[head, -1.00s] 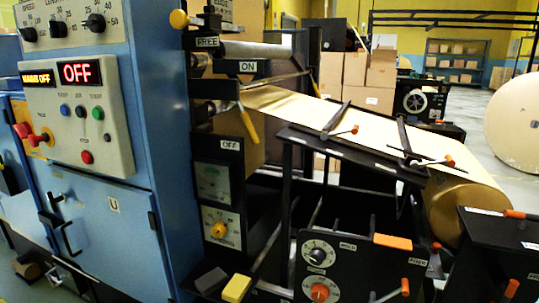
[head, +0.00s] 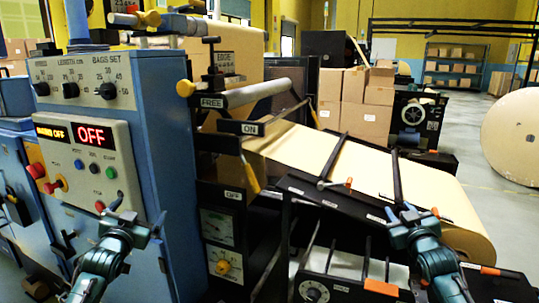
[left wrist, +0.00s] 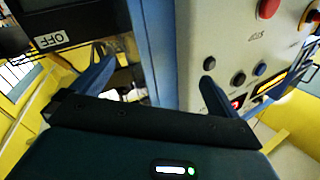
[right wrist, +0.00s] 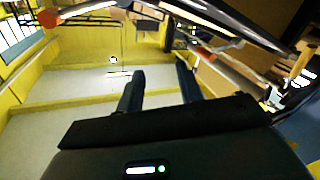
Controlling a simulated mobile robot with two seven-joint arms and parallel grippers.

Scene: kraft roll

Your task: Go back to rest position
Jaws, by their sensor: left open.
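My left gripper (head: 137,214) is raised in front of the blue machine cabinet, below its control panel. In the left wrist view its two fingers (left wrist: 155,90) stand wide apart with nothing between them. My right gripper (head: 410,212) is raised at the right, in front of the sloping table that carries the kraft paper. In the right wrist view its fingers (right wrist: 160,90) are apart with a narrower gap, and nothing is held. The kraft paper web (head: 340,160) runs down the slope and over a roll at its lower right end.
The control panel (head: 85,160) shows a lit red OFF. Black bars and orange-tipped levers (head: 335,184) lie across the sloping table. A dial box (head: 315,290) stands low in front. Cardboard boxes (head: 365,115) are stacked behind. A large paper roll (head: 515,138) stands at the far right.

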